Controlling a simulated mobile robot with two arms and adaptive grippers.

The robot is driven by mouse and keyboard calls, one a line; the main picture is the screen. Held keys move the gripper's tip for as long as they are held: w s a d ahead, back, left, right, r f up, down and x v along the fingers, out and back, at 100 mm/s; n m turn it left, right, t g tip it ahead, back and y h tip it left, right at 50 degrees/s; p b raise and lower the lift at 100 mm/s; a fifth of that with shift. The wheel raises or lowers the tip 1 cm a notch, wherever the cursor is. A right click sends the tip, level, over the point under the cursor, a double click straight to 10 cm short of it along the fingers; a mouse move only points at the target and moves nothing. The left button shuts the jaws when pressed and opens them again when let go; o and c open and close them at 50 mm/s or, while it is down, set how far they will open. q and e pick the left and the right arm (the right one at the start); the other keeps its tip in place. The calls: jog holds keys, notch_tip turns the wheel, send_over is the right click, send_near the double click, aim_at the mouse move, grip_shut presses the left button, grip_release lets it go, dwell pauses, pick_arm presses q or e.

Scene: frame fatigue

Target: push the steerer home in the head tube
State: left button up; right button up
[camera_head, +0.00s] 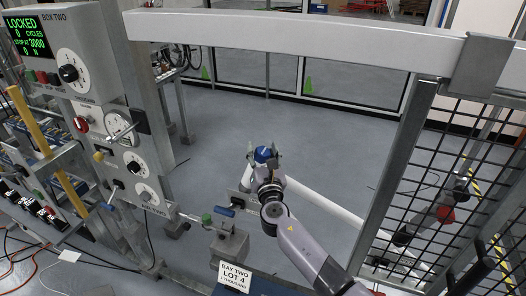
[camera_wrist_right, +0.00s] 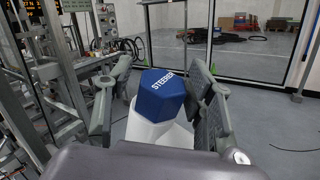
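The steerer is a blue hexagonal cap marked "STEERER" (camera_wrist_right: 162,92) in the right wrist view. It sits on top of a white tube (camera_wrist_right: 152,128), which looks like the head tube. In the head view the blue cap (camera_head: 262,154) is at the middle, with a white frame tube (camera_head: 325,200) running off to the lower right. My right gripper (camera_head: 265,160) is over the cap. In the wrist view its two fingers (camera_wrist_right: 158,100) are spread on either side, with a gap at left; contact at right is unclear. The gripper hides the lower joint. My left gripper is not in view.
A control box (camera_head: 55,50) with a green "LOCKED" display stands at left above dials. A white beam (camera_head: 300,38) crosses the top. A mesh guard (camera_head: 430,190) stands at right. A clamp with a blue handle (camera_head: 224,211) and a "BAY TWO LOT 4" sign (camera_head: 234,276) are in front.

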jog(key=shift+o, duration=0.4)
jog(key=shift+s+d+f, duration=0.1)
jog(key=v, duration=1.2)
